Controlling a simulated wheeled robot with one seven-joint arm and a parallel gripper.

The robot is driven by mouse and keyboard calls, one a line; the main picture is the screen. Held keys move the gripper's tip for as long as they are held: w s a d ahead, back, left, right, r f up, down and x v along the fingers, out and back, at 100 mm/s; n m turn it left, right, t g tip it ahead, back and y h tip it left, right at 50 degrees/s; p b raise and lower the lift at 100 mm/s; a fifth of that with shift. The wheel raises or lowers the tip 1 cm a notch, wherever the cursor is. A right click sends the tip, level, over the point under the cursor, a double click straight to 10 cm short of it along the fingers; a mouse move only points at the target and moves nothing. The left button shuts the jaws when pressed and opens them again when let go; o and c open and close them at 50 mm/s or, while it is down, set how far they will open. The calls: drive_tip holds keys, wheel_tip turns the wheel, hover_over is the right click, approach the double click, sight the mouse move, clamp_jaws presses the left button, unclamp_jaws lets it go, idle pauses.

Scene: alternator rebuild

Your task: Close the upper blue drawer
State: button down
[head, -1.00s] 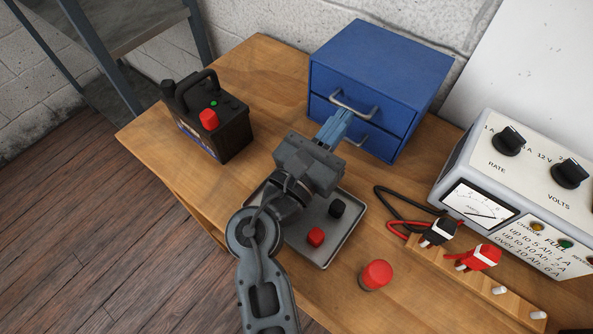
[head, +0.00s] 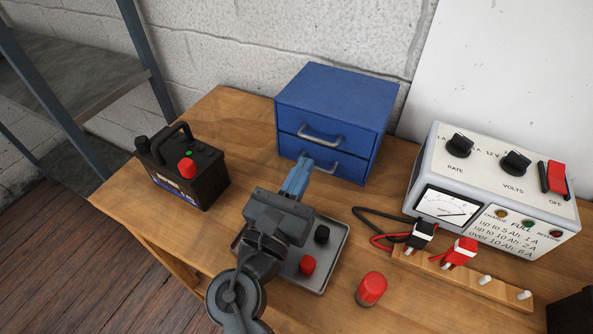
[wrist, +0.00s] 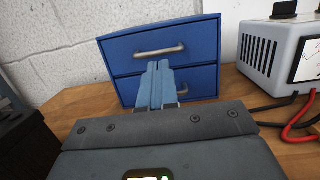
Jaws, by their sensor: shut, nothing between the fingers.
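The blue drawer cabinet (head: 340,88) stands at the back of the bench against the wall. Its upper drawer (head: 312,124) looks flush with the cabinet front, its handle (head: 322,139) facing me; it also shows in the wrist view (wrist: 160,47). The lower drawer (head: 355,171) also looks flush, and its handle is partly hidden behind my fingers in the wrist view. My gripper (head: 299,170) is shut and empty, its blue fingertips in front of the lower drawer; it also shows in the wrist view (wrist: 155,75). I cannot tell whether the fingertips touch the cabinet.
A black battery (head: 185,170) stands to the left. Below my gripper is a grey tray (head: 338,252) with a black cap and a red cap. A red cap (head: 371,289) stands nearer. The charger (head: 495,190) and its clamps on a wooden strip are to the right.

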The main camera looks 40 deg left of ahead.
drive_tip(key=shift+s+d, duration=0.2)
drive_tip(key=shift+s, duration=0.5)
drive_tip(key=shift+s+f, duration=0.2)
drive_tip(key=shift+f, duration=0.1)
drive_tip(key=b+v, duration=0.1)
drive_tip(key=v, duration=0.7)
drive_tip(key=shift+s+d+r, duration=0.1)
drive_tip(key=shift+s, duration=0.05)
